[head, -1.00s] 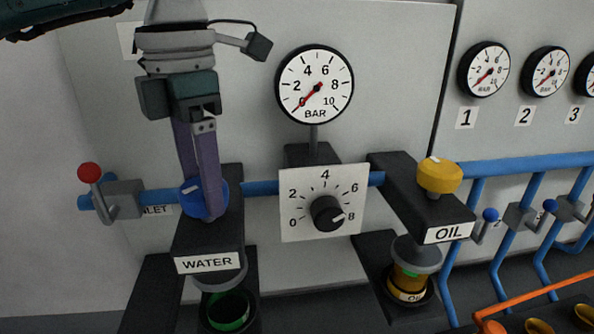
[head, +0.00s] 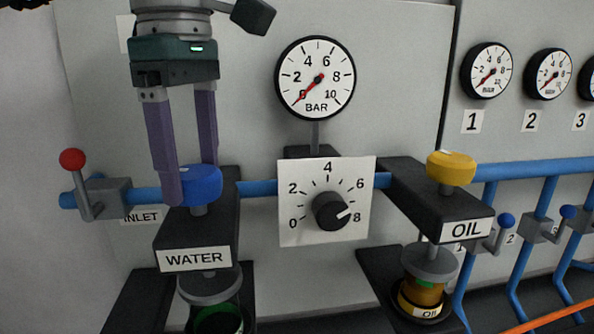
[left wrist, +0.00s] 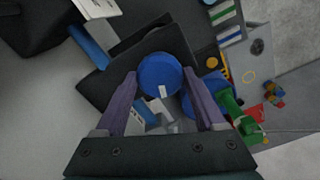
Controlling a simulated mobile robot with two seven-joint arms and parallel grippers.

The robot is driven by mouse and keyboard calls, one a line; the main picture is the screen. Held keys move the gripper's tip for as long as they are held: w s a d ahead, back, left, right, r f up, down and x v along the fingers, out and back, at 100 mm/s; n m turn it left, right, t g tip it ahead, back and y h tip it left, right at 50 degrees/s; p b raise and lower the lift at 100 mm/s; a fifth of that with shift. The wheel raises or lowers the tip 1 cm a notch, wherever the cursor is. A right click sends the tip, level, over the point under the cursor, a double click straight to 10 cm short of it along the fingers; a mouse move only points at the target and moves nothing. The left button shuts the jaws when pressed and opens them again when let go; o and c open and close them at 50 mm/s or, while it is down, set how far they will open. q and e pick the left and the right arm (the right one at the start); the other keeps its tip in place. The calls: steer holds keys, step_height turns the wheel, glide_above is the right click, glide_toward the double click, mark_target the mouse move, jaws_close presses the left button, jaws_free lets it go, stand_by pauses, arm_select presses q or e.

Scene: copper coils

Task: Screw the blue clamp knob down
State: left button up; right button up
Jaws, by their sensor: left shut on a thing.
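The blue clamp knob (head: 203,187) sits on a short stem on top of the black WATER bracket (head: 225,225). My left gripper (head: 190,178) comes down from above, with its purple fingers on either side of the knob and shut on it. In the left wrist view, the round blue knob (left wrist: 158,70) lies between the fingertips, with a white mark near its lower edge. Below the bracket, a grey clamp plate (head: 208,290) stands over a dark cup with a green ring (head: 218,322). The near finger hides part of the knob. My right gripper is not in view.
A red-balled INLET lever (head: 72,160) stands close on the left. A dial plate (head: 290,222) and a BAR gauge (head: 315,78) reading near zero are to the right. The yellow knob (head: 452,168) on the OIL bracket (head: 420,212) is farther right. A blue pipe (head: 258,188) runs behind.

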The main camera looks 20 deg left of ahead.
mark_target(194, 171)
arm_select(q)
steer(key=m+b, duration=0.1)
steer(key=m, duration=0.2)
steer(key=shift+m, duration=0.4)
steer(key=m+b, duration=0.1)
steer(key=m, duration=0.2)
steer(key=shift+m, duration=0.3)
steer(key=m, duration=0.3)
steer(key=shift+d+r+m, duration=0.1)
steer(key=shift+m, duration=0.2)
steer(key=shift+m+b, duration=0.35)
steer(key=shift+m, duration=1.55)
steer(key=o, duration=1.3)
steer(key=shift+o, duration=0.2)
step_height(194, 171, up, 10)
steer(key=p, duration=0.8)
